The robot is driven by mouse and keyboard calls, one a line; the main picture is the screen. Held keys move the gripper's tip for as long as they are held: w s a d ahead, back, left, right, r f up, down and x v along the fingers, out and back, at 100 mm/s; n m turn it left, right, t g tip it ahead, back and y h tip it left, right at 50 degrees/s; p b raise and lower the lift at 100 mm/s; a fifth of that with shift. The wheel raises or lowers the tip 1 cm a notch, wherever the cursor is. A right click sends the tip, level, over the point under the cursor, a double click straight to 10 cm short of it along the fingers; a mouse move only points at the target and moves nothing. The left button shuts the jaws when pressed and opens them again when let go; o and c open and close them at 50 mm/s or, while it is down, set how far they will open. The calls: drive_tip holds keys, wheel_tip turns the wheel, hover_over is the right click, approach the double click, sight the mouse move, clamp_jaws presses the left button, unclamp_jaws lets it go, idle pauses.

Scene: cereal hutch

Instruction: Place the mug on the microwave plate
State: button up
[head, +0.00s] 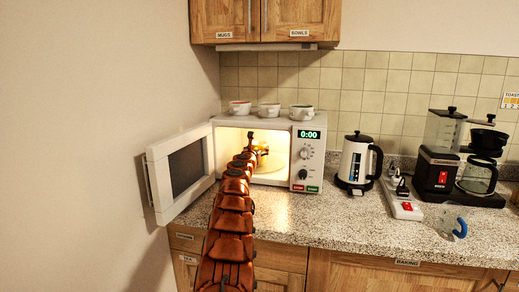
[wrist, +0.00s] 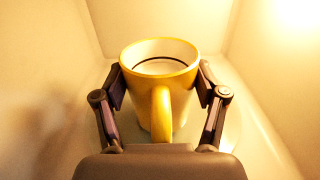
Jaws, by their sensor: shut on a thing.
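The yellow mug (wrist: 160,95) is upright in the wrist view, with a white inside and its handle toward the camera. My gripper (wrist: 160,85) is shut on the mug, with one finger on each side of it. In the head view my gripper (head: 256,150) is inside the lit microwave (head: 306,160), whose door (head: 182,172) stands open to the left. The pale round microwave plate (wrist: 225,140) shows beneath the mug in the wrist view. I cannot tell whether the mug's bottom touches the plate.
Three bowls or cups (head: 270,109) stand on top of the microwave. To its right are a kettle (head: 356,162), a power strip (head: 402,200), a coffee maker (head: 484,165) and a clear mug with a blue handle (head: 452,222). The front of the counter (head: 330,215) is clear.

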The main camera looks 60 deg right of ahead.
sight(260, 148)
drive_tip(key=shift+s+d, duration=0.1)
drive_tip(key=shift+d, duration=0.2)
drive_tip(key=shift+w+d+r+p, duration=0.2)
drive_tip(key=shift+d+p, duration=0.15)
drive_tip(key=shift+p, duration=0.2)
drive_tip(key=shift+w+d+r+p, duration=0.1)
drive_tip(key=shift+d+r+p, duration=0.15)
drive_tip(key=shift+p, duration=0.3)
drive_tip(key=shift+w+d+f+p, duration=0.2)
drive_tip(key=shift+d+p, duration=0.2)
drive_tip(key=shift+p, duration=0.2)
drive_tip(key=shift+w+d+f+p, duration=0.15)
drive_tip(key=shift+d+p, duration=0.25)
drive_tip(key=shift+p, duration=0.2)
drive_tip(key=shift+w+f, duration=0.1)
drive_tip(key=shift+f, duration=0.35)
drive_tip(key=shift+f, duration=0.15)
drive_tip(key=o, duration=1.6)
